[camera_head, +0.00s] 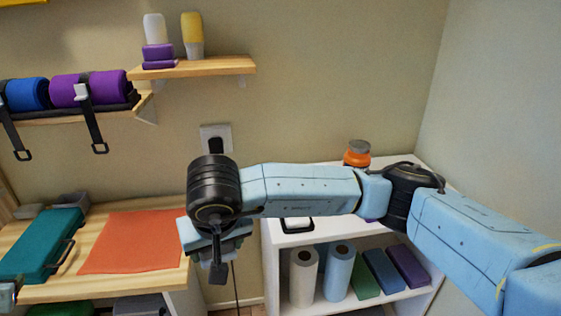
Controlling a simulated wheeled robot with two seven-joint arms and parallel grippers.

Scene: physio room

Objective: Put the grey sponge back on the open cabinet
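The open cabinet (275,255) is white and stands right of the wooden table, its upper part partly hidden behind my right arm. I cannot clearly identify the grey sponge; a small flat grey piece (29,211) lies at the back left of the table. My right gripper (217,270) points down in front of the gap between the table and the cabinet. Its fingers are dark and partly hidden by the wrist, so I cannot tell whether it is open or holds something. Only a small blue piece of my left arm shows at the lower left edge; its gripper is not visible.
The wooden table (85,290) bears a teal case (40,245), an orange cloth (135,241) and a grey box (70,201). Rolls (303,278) and several coloured blocks fill the cabinet's lower shelf. An orange jar (356,156) stands on its top. Wall shelves (205,67) hang above.

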